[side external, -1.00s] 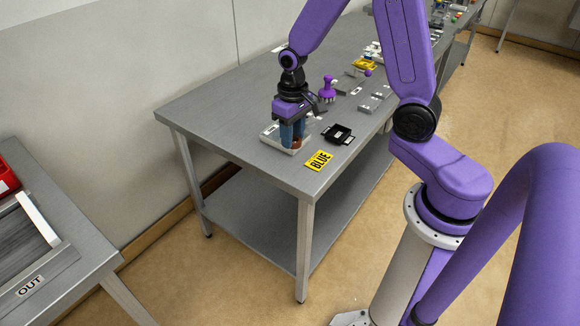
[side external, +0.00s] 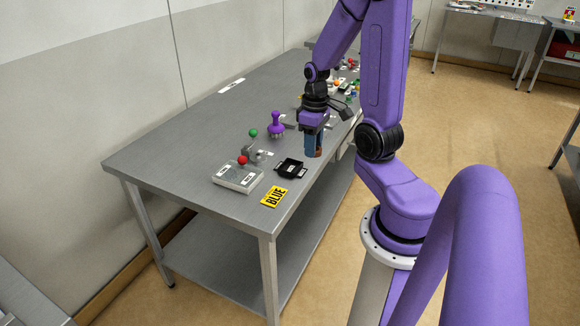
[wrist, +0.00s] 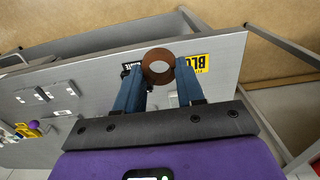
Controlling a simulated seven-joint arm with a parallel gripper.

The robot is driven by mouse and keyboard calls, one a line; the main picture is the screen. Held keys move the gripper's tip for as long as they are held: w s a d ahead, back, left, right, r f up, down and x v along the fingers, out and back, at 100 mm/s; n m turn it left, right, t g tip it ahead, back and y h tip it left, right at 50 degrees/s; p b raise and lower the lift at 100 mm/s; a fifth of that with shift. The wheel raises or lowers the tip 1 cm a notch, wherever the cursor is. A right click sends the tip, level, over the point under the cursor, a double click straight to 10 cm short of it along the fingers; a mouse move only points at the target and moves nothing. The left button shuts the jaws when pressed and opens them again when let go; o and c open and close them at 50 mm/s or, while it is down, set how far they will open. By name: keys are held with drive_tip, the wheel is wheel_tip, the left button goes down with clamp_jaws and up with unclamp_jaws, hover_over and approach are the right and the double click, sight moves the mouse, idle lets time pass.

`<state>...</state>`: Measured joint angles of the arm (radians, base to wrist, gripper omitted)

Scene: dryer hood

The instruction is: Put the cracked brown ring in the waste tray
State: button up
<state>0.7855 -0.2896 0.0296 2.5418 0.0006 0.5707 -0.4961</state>
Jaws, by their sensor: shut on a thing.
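The brown ring (wrist: 157,81) is gripped between the two blue fingers of my gripper (wrist: 158,71), its round opening facing the wrist camera. No crack can be made out. In the side external view, my gripper (side external: 314,155) points down above the table's right edge, with the ring (side external: 319,152) a small brown patch mostly hidden by the fingers. A small black tray (side external: 290,168) lies to the left of and nearer than the gripper. I cannot tell whether it is the waste tray. In the wrist view, a black piece with white lettering (wrist: 127,73) is partly hidden by the left finger.
A yellow BLUE sign (side external: 273,196) lies near the table's front corner. A grey box (side external: 238,178) with a red knob, a green knob and a purple handled tool (side external: 276,125) stand to the left. The table's left part (side external: 180,140) is clear.

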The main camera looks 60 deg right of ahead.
drive_tip(key=w+d+f, duration=0.4)
drive_tip(key=w+d, duration=0.1)
drive_tip(key=w, duration=0.2)
hover_over(289, 169)
wheel_tip(289, 169, down, 5)
drive_tip(key=shift+s+f, duration=0.15)
drive_tip(key=shift+f, duration=0.05)
drive_tip(key=shift+d+f, duration=0.1)
drive_tip(key=shift+f, duration=1.6)
drive_tip(key=shift+f, duration=0.65)
